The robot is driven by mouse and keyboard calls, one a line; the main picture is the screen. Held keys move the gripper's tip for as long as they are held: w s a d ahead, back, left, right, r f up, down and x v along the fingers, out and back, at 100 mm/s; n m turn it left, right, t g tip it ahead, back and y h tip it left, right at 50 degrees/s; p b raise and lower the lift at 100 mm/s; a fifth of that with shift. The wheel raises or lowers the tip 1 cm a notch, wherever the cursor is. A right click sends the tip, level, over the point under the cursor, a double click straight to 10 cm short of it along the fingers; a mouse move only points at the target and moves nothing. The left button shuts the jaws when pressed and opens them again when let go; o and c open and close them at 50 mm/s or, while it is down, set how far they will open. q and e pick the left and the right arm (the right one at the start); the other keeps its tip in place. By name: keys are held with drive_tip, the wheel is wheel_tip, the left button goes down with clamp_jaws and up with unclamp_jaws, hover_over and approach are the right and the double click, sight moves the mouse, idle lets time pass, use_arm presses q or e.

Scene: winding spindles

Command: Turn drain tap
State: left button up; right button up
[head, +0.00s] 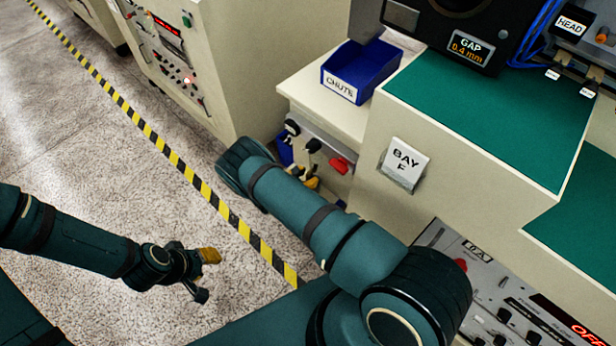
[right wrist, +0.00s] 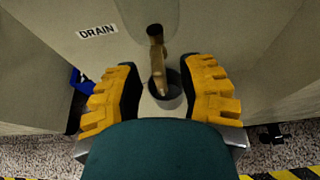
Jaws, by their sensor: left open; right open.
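The drain tap (right wrist: 157,62) is a brass-coloured piece in the right wrist view, on a pale panel beside the DRAIN label (right wrist: 97,31). Its narrow part points down the picture, in front of a dark round opening (right wrist: 172,93). My right gripper (right wrist: 163,72) is open, with a yellow-padded finger on each side of the tap and a visible gap to both. In the head view my right gripper (head: 308,160) is low beside the bench, and I cannot make out the tap there. My left gripper (head: 206,268) is open and empty above the floor at lower left.
A blue CHUTE bin (head: 362,68) stands on the pale ledge above my right gripper. A red part (head: 339,165) sits on the bench side near the gripper. The BAY F sign (head: 404,163) is to the right. Open floor (head: 70,150) lies left of the striped tape.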

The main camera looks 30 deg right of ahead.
drive_tip(key=shift+w+d+f, duration=0.1)
drive_tip(key=shift+d+f, duration=0.05)
drive_tip(key=shift+d, duration=0.15)
clamp_jaws()
drive_tip(key=m+t+p, duration=0.2)
drive_tip(key=m, duration=0.1)
drive_tip(key=shift+m+t+y, duration=0.3)
drive_tip(key=shift+m, duration=0.1)
idle(0.3)
